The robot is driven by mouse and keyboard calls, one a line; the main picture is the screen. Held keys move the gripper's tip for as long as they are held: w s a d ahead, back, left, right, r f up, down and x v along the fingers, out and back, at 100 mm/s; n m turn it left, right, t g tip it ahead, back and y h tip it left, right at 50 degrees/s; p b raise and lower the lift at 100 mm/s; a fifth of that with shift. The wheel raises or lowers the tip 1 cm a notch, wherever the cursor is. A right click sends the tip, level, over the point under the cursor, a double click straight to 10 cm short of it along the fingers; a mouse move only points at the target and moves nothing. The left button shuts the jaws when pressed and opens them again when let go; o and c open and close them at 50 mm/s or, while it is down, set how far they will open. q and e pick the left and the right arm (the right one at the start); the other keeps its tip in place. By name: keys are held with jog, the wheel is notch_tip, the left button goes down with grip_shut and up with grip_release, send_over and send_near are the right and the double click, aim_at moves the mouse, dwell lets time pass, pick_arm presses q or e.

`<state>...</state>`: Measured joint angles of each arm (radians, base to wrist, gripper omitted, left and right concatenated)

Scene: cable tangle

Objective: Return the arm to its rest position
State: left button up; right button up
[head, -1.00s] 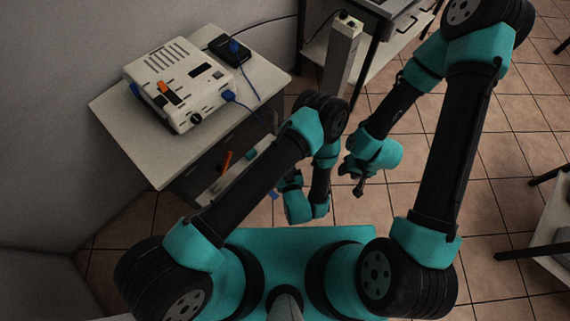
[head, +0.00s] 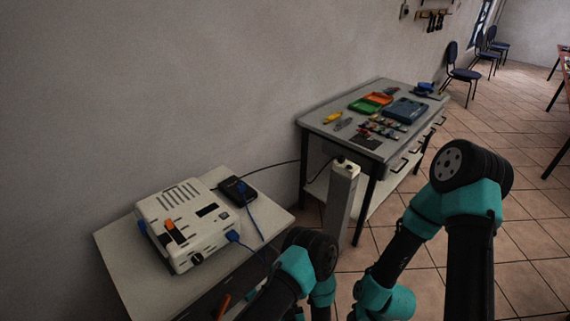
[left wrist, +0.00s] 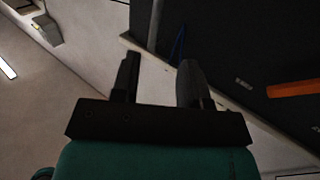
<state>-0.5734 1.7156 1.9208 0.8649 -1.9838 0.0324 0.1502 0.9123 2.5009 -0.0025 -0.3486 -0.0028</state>
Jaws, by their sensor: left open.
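My left arm (head: 296,272) runs up from the bottom edge in the head view, bent at its elbow beside the small side table. Its gripper is below that picture. In the left wrist view my left gripper (left wrist: 160,65) has its two dark fingers apart with nothing between them. A dark surface and a pale edge show beyond them. My right arm (head: 472,205) is bent on the right in the head view. Its teal wrist (head: 388,302) is at the bottom edge, and the fingers are cut off or too dark to read.
A white device (head: 185,225) and a black box (head: 237,190) with blue cables are on the side table (head: 120,262). A pale upright power strip (head: 341,198) stands between it and the workbench (head: 325,122). An orange item (left wrist: 295,88) shows in the left wrist view. Tiled floor is open at right.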

pick_arm(q)
jog(key=x, duration=1.2)
dwell(0.3)
